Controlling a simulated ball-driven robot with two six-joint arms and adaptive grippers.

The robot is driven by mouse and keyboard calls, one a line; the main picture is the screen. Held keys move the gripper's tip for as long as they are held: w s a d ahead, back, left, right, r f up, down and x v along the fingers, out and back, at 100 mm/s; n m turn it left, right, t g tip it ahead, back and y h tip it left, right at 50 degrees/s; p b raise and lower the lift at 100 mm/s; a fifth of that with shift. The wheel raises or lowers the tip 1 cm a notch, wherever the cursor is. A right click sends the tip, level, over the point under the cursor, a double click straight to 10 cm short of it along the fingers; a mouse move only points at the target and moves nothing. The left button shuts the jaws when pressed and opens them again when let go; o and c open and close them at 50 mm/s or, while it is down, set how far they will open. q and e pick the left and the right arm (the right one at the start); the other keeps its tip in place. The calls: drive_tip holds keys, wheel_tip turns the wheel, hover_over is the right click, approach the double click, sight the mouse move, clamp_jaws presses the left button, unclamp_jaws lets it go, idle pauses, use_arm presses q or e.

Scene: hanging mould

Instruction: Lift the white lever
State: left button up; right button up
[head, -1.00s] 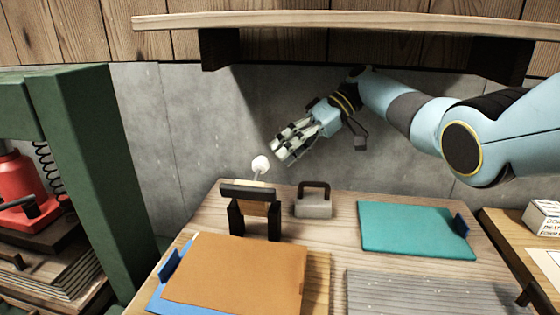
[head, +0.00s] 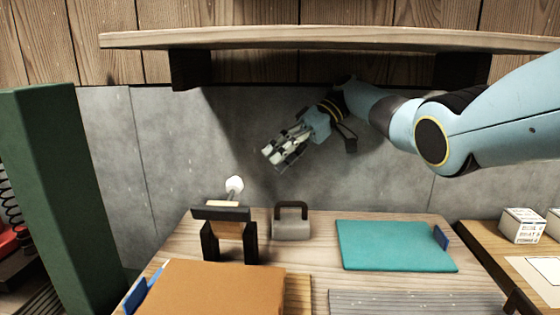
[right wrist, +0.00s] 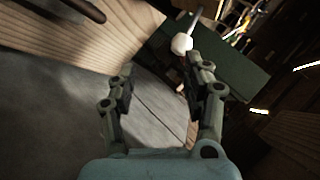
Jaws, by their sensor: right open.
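The white lever (head: 234,186) is a short rod with a white knob, standing up behind a small black-framed wooden stand at the back left of the table. In the right wrist view its white knob (right wrist: 182,43) shows beyond the fingers, nearer the right-hand one. My right gripper (head: 272,159) is open and empty, above and to the right of the knob in the head view, and apart from it. The right wrist view also shows its two fingers (right wrist: 160,95) spread. My left gripper is not in view.
A grey block with a black handle (head: 292,223) stands right of the lever. A teal sheet (head: 395,246) and a brown board (head: 215,290) lie on the table. A wooden shelf (head: 330,39) overhangs the wall above my arm. A green post (head: 50,190) stands at left.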

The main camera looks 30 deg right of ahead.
drive_tip(key=shift+d, duration=0.1)
drive_tip(key=v, duration=0.8)
drive_tip(key=shift+r, duration=0.2)
drive_tip(key=shift+r, duration=0.1)
idle(0.4)
